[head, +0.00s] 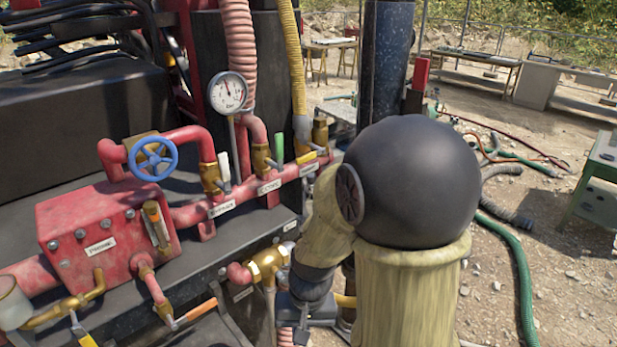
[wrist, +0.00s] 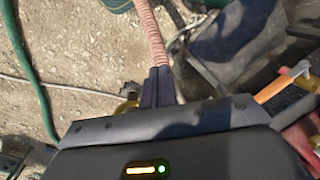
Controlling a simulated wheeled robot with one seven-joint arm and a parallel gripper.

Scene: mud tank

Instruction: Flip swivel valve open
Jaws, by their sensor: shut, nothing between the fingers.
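A red pipe manifold (head: 250,194) carries several brass valves with small lever handles. Its labels are too small to read, so I cannot tell which valve is the swivel valve. A lower brass valve (head: 268,262) sits just left of my gripper (head: 302,328), which points down. In the wrist view, my gripper's dark fingers (wrist: 158,86) are together and empty. An orange handle (wrist: 284,83) shows to their right, apart from them. My arm hides part of the manifold's right end.
A red box (head: 95,235), a blue handwheel (head: 153,158) and a pressure gauge (head: 228,92) stand at left. An orange-handled lever (head: 194,311) sticks out low in front. A green hose (head: 520,270) lies on open gravel at right. A ribbed hose (wrist: 151,32) passes beyond the fingers.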

